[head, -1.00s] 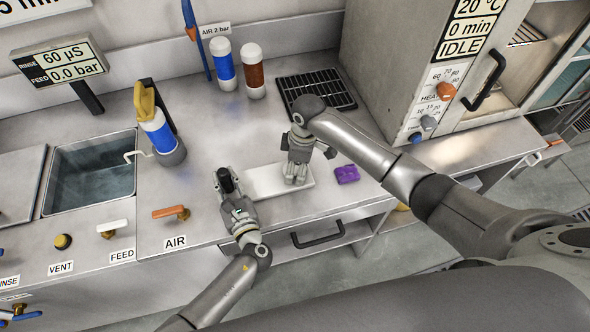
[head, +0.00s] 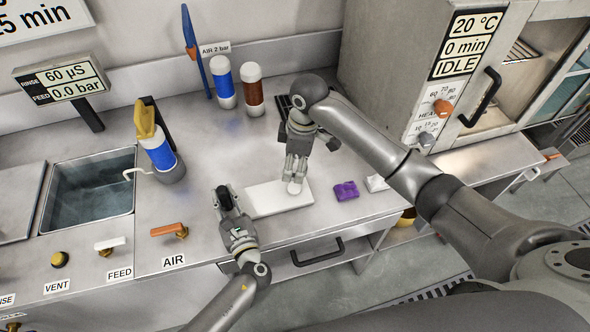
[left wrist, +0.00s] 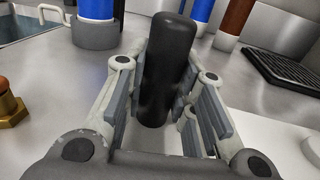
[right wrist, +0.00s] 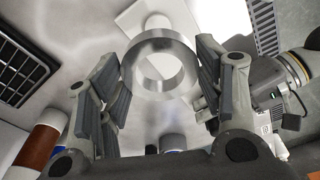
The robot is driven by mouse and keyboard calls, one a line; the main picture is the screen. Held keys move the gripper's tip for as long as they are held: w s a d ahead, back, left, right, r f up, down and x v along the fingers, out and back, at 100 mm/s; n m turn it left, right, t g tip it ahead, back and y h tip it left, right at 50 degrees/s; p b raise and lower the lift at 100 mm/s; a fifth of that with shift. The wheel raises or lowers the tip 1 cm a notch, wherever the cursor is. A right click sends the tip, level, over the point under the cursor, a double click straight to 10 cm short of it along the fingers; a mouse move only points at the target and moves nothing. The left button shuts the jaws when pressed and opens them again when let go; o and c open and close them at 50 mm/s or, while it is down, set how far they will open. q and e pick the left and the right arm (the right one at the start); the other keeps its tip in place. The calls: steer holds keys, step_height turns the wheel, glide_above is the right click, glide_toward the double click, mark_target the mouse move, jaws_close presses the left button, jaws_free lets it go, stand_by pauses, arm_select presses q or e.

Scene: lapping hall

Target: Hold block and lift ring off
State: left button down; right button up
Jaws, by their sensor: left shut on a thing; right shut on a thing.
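The block is a black upright cylinder (left wrist: 168,65) between the fingers of my left gripper (left wrist: 165,105), which is shut on it. In the head view the block (head: 228,200) stands up from that gripper, left of the white tray. No ring shows around it. A shiny metal ring (right wrist: 160,45) is between the fingers of my right gripper (right wrist: 160,75), which is shut on it. Its opening is empty. In the head view my right gripper (head: 296,172) is above the right end of the tray; the ring is hard to make out there.
A white tray (head: 262,200) lies on the steel bench with a small white round piece (head: 295,188) at its right end. A purple cloth (head: 346,191) and a white item (head: 376,183) lie to the right. Bottles (head: 224,82) stand at the back.

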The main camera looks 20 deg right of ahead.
arm_select(q)
steer(key=c, duration=1.1)
jaws_free()
steer(key=s, duration=0.4)
steer(key=s+d, duration=0.1)
steer(key=s, duration=0.3)
steer(key=s+d, duration=0.1)
steer(key=s, duration=0.3)
